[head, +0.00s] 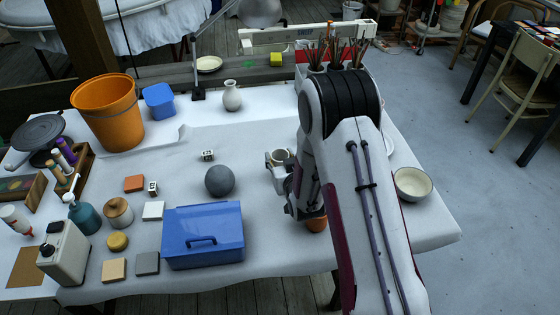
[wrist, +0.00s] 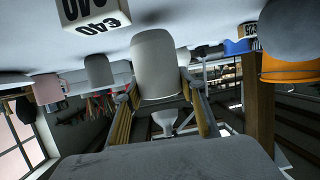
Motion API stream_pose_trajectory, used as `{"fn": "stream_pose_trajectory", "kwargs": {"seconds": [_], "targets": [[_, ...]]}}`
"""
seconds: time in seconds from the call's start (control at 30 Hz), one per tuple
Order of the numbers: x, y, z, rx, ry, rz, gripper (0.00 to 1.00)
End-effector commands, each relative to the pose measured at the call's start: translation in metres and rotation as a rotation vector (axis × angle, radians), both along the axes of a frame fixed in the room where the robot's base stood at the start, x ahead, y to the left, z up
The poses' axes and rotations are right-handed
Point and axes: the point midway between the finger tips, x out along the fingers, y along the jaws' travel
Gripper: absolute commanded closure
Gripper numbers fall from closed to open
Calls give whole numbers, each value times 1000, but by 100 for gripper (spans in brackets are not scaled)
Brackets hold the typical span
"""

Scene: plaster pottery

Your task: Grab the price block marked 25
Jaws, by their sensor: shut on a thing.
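My gripper (head: 284,178) is at the middle right of the table, partly hidden by my arm. In the wrist view, which is upside down, its fingers are closed around a plain white cup (wrist: 156,65). The cup's rim (head: 280,155) shows in the head view. A small white block with dark digits (head: 208,155) stands behind the grey ball. It shows partly covered in the wrist view (wrist: 252,32); its digits seem to include 25. A further block (head: 152,188) stands at left, digits too small to read.
A grey ball (head: 219,181) and a blue box (head: 203,235) stand left of my gripper. A white vase (head: 232,95) is behind. A bowl (head: 413,184) is at the right, near the table edge. The table between vase and ball is mostly clear.

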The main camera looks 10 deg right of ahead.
Motion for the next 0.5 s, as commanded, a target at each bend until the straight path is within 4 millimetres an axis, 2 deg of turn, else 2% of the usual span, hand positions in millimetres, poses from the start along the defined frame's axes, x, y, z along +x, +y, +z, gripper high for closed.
{"fn": "stream_pose_trajectory", "kwargs": {"seconds": [0.2,0.5], "targets": [[0,0,-15,0,1,0,84],[0,0,-16,0,-1,0,84]]}}
